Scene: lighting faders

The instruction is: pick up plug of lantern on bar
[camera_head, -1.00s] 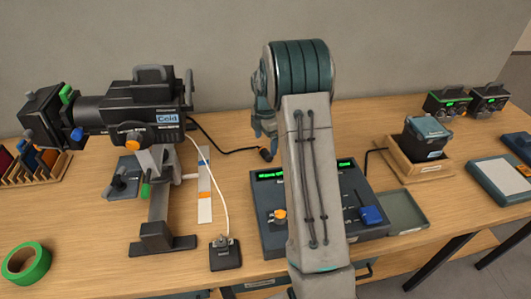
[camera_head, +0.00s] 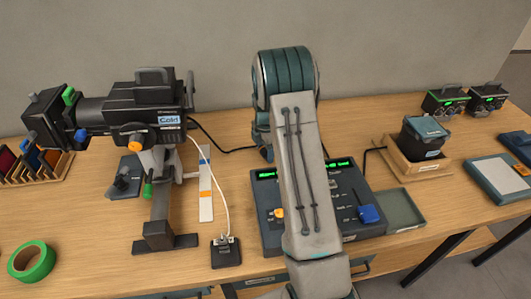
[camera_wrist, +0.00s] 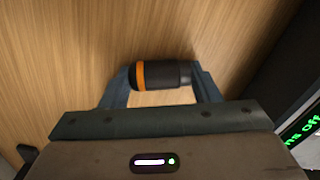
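The lantern (camera_head: 140,108) is a black lamp labelled "Cold", on a stand at the left in the head view. Its black cable (camera_head: 222,148) runs along the table towards my gripper. The plug (camera_wrist: 165,75), black with an orange ring, lies on the wooden table in the wrist view. My gripper (camera_wrist: 162,86) is open above the table, its fingers at either end of the plug, with no clear grip on it. In the head view my arm hides the plug and most of the gripper.
A control desk (camera_head: 270,235) with green displays stands beside my arm. A black socket box (camera_head: 226,252) with a white cable sits left of it. A green tape roll (camera_head: 32,261) lies at front left. A wooden tray (camera_head: 405,170) holds a dark box at right.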

